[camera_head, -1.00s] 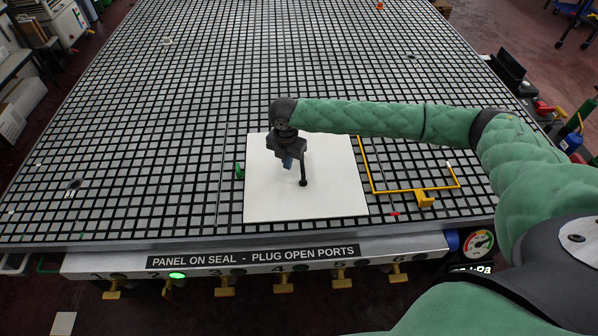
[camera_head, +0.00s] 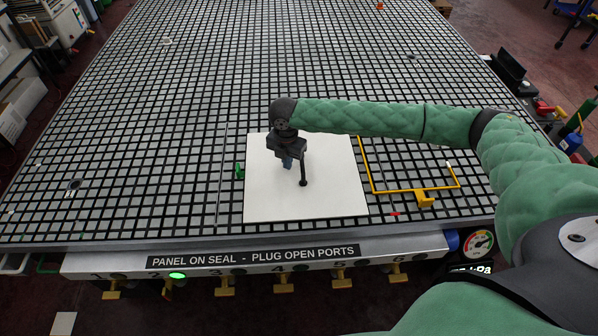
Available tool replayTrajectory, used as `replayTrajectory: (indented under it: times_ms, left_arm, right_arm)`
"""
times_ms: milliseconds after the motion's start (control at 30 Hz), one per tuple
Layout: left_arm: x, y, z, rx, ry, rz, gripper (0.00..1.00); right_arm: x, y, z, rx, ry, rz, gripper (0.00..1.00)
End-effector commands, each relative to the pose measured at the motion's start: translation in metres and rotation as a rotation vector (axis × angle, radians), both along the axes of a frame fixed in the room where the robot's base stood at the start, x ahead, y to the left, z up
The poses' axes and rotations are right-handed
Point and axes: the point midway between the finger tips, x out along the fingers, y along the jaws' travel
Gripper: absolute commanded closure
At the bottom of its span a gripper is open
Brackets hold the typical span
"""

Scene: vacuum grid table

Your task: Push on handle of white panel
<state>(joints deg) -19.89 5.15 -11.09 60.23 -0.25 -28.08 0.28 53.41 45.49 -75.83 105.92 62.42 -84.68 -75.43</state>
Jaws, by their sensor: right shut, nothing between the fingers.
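The white panel (camera_head: 300,204) lies flat on the gridded table near its front edge. A thin dark upright handle (camera_head: 304,172) with a small round foot stands on the panel. My right gripper (camera_head: 288,164) points down over the panel's upper left part, just left of the handle. It is shut with nothing between its fingers. I cannot tell whether it touches the handle or the panel. The wrist hides part of the panel's far edge. My left gripper is not in view.
A yellow frame (camera_head: 412,190) lies right of the panel, with a small red piece (camera_head: 395,213) nearby. A green piece (camera_head: 239,171) sits at the panel's left edge. The front rail (camera_head: 200,262) has brass valves, a lit green lamp (camera_head: 177,275) and a gauge (camera_head: 480,243). Much of the grid is clear.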

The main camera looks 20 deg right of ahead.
Motion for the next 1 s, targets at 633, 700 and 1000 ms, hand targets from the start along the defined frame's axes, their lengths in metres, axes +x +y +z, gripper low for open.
replayTrajectory:
  times_ms: [633, 700, 1000]
  left_arm:
    - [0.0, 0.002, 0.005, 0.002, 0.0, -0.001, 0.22]
    - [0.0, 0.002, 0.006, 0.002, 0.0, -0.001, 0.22]
    - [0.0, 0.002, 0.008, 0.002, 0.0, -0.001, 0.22]
  right_arm:
    - [-0.003, -0.011, 0.0, 0.0, 0.0, 0.0, 1.0]
    - [-0.003, -0.012, 0.0, 0.0, 0.0, 0.0, 1.0]
    - [-0.005, -0.018, 0.0, 0.0, 0.0, -0.001, 1.0]
